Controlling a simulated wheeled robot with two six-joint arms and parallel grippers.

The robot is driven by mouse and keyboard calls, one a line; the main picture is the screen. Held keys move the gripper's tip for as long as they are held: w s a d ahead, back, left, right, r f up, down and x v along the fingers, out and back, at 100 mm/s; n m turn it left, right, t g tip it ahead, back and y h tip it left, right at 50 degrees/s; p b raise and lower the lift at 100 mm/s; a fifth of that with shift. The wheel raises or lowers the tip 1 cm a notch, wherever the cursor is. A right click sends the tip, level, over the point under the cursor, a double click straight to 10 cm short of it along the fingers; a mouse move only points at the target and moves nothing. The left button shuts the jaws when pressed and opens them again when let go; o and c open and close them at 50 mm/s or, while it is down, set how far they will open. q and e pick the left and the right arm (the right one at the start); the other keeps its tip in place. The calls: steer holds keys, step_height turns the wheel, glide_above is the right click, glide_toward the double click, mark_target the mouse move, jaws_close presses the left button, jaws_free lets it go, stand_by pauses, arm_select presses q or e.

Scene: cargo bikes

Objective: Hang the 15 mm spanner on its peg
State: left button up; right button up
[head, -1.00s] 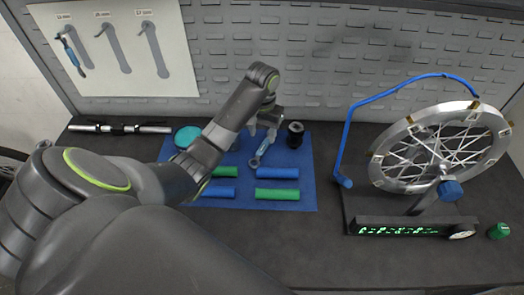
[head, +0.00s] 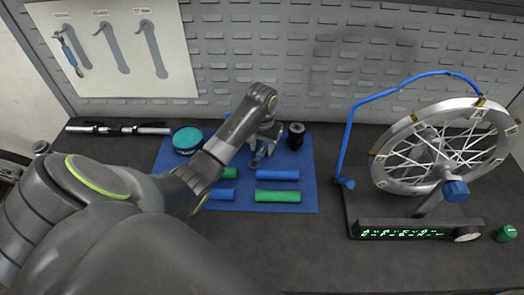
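My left gripper (head: 263,146) is low over the blue mat, in the head view, seen from behind and above. A spanner (head: 257,160) with a steel end and blue handle is right at its fingertips and mostly hidden by them. I cannot tell whether the fingers are closed on it. The white shadow board (head: 90,77) at the upper left has three pegs with spanner outlines. The left peg carries a blue-handled spanner (head: 70,55). The middle peg (head: 103,26) and right peg (head: 145,25) are bare. Their labels are too small to read surely. My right gripper is out of view.
The blue mat (head: 307,190) holds green and blue cylinders (head: 278,196), a teal round tin (head: 187,139) and a black cup-like part (head: 296,135). A wheel on a truing stand (head: 415,228) stands at the right. A metal bar (head: 117,129) lies at the left back.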

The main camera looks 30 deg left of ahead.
arm_select(q)
jaws_close()
steer(key=shift+r, duration=0.15)
steer(key=shift+r, duration=0.35)
step_height(320, 180, up, 4)
steer(key=shift+w+f, duration=0.1)
steer(key=shift+f, duration=0.1)
step_height(320, 180, up, 4)
steer(key=p, duration=0.3)
steer(key=shift+f, duration=0.1)
steer(key=r+p, duration=0.2)
steer(key=b, duration=0.5)
glide_above(262, 149)
step_height(262, 149, down, 6)
steer(key=shift+r, duration=0.25)
